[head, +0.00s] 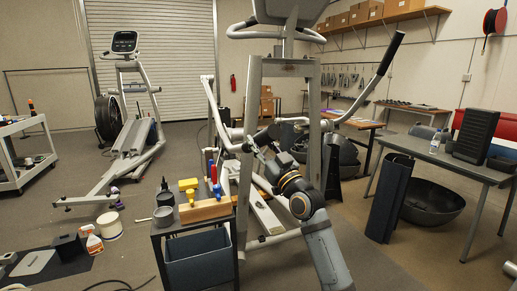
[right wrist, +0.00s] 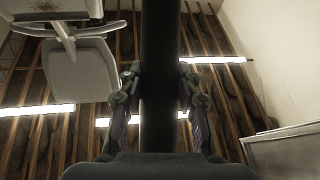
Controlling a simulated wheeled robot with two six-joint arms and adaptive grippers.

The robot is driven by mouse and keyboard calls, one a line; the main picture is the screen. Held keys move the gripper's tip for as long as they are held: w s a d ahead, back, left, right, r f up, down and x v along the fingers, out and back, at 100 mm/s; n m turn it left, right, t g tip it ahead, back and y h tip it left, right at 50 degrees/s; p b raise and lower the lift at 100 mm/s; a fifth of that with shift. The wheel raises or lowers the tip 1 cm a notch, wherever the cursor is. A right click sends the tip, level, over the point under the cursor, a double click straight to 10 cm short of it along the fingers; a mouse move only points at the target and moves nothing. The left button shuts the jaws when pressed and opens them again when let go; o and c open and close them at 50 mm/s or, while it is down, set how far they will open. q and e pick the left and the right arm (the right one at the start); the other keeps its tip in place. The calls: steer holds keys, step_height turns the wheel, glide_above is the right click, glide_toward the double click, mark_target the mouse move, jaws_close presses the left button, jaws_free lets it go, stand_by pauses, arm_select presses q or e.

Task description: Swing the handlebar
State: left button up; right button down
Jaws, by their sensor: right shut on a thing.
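The elliptical trainer (head: 254,105) stands in the middle of the head view. Its right moving handlebar (head: 362,104) rises to the right and ends in a black grip (head: 390,53). The left moving handlebar (head: 213,105) slopes down toward the frame's front. My right gripper (head: 252,146) is at the lower part of this left handlebar, in front of the frame. In the right wrist view, the gripper (right wrist: 160,105) is shut on a dark upright bar (right wrist: 160,50), with one finger on each side. The exact contact is small and partly hidden in the head view. My left gripper is not in view.
A small cart (head: 157,232) with tools stands close to the left of the trainer. A grey table (head: 437,157) and a dark panel (head: 390,198) stand at the right. Another elliptical (head: 127,135) stands at the back left.

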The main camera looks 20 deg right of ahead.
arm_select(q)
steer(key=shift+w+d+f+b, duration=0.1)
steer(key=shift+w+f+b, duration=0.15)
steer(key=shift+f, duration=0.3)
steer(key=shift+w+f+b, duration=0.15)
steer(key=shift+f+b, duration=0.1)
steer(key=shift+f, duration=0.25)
arm_select(e)
step_height(320, 180, down, 3)
steer(key=shift+r, duration=0.2)
steer(key=c, duration=1.3)
jaws_free()
steer(key=shift+s, duration=0.1)
steer(key=o, duration=0.4)
steer(key=shift+s+a+r, duration=0.1)
steer(key=shift+r, duration=0.2)
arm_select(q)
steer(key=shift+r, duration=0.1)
arm_select(e)
steer(key=v, duration=0.7)
steer(key=shift+s+f, duration=0.2)
